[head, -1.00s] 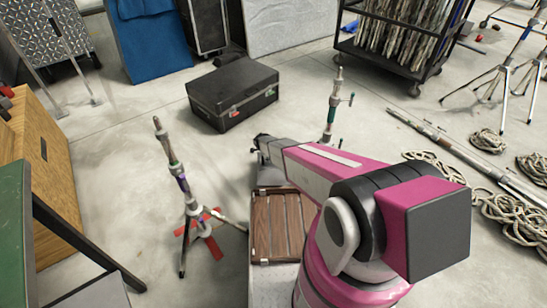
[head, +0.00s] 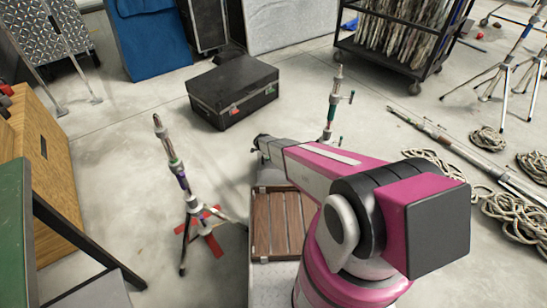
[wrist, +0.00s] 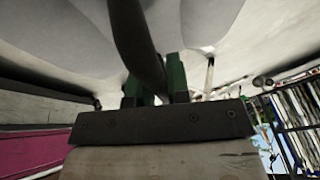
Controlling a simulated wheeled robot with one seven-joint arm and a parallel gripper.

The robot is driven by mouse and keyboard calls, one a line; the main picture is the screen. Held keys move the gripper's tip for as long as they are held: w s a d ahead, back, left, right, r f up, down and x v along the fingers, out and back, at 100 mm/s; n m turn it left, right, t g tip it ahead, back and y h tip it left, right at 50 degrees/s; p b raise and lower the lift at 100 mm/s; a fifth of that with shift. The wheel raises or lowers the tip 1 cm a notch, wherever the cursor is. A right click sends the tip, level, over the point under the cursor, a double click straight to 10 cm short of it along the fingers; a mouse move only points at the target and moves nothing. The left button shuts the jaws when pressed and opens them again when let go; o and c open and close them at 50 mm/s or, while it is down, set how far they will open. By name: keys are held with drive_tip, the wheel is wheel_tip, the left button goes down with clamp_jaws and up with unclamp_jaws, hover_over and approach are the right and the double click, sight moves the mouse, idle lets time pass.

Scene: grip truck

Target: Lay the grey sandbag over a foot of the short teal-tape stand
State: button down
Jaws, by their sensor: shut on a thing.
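The short teal-tape stand (head: 333,105) stands upright beyond my arm in the head view. The strap runs up the picture to pale grey rounded shapes, which look like the grey sandbag (wrist: 70,30) hanging from the fingers. I cannot tell how far the bag is from the stand's feet.
A purple-tape stand (head: 182,180) with red marks at its feet stands left of my arm. A black case (head: 232,92) lies behind. Poles (head: 465,152) and coiled ropes (head: 515,215) lie on the right. A loaded rack (head: 400,55) stands at the back. Floor between the stands is clear.

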drive_tip(key=shift+f, duration=0.25)
drive_tip(key=c, duration=1)
unclamp_jaws()
drive_tip(key=shift+f, duration=0.25)
drive_tip(key=v, duration=1.1)
drive_tip(key=s+d+r+n+y, duration=0.1)
drive_tip(key=s+d+r+n, duration=0.5)
drive_tip(key=s+r, duration=0.2)
drive_tip(key=s+d+r+n+g+y, duration=0.1)
drive_tip(key=s+d+r+n, duration=0.5)
drive_tip(key=r, duration=0.7)
drive_tip(key=s+d+r+n+g+y, duration=0.1)
drive_tip(key=s+d+r+n+y, duration=0.1)
drive_tip(key=s+d+r+n, duration=0.4)
drive_tip(key=s+r, duration=0.4)
drive_tip(key=shift+d+r+n+y, duration=0.2)
drive_tip(key=shift+n+y, duration=0.1)
drive_tip(key=shift+n, duration=0.1)
